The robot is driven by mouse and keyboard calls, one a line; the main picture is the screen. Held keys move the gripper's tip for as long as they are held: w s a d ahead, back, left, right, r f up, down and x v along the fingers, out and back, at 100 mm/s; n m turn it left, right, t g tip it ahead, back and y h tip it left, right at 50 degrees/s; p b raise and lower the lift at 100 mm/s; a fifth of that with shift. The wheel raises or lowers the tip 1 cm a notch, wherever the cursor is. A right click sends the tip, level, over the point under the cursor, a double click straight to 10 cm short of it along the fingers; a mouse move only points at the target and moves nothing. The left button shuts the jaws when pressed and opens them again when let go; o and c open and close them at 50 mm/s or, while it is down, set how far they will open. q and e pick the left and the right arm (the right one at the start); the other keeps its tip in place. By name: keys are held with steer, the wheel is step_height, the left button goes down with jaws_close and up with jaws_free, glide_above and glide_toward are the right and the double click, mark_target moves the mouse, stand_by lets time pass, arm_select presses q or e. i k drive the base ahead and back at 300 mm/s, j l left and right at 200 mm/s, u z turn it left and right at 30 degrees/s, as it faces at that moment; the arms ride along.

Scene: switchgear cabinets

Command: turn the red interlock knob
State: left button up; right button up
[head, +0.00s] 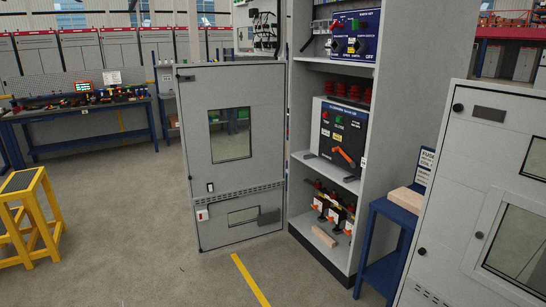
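An open switchgear cabinet (382,110) stands right of centre, with its door swung out to the left. On its top shelf is a blue panel (370,47) with small red, green and dark controls. A small red control (354,24) on that panel may be the interlock knob, but it is too small to be sure. The middle shelf holds a breaker unit (325,140) with a dark front, small red and green spots and an orange handle (344,156). Neither of my grippers is in view.
The open grey door (230,90) stands left of the shelves. A blue side table (385,210) with a wooden block (405,199) stands close on the right, beside another cabinet (450,190). A yellow step stool (30,215) is at far left. The floor in front is clear.

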mark_target(334, 25)
steer(key=i, duration=1.5)
steer(key=i+l+u, duration=0.1)
steer(key=i, duration=1.4)
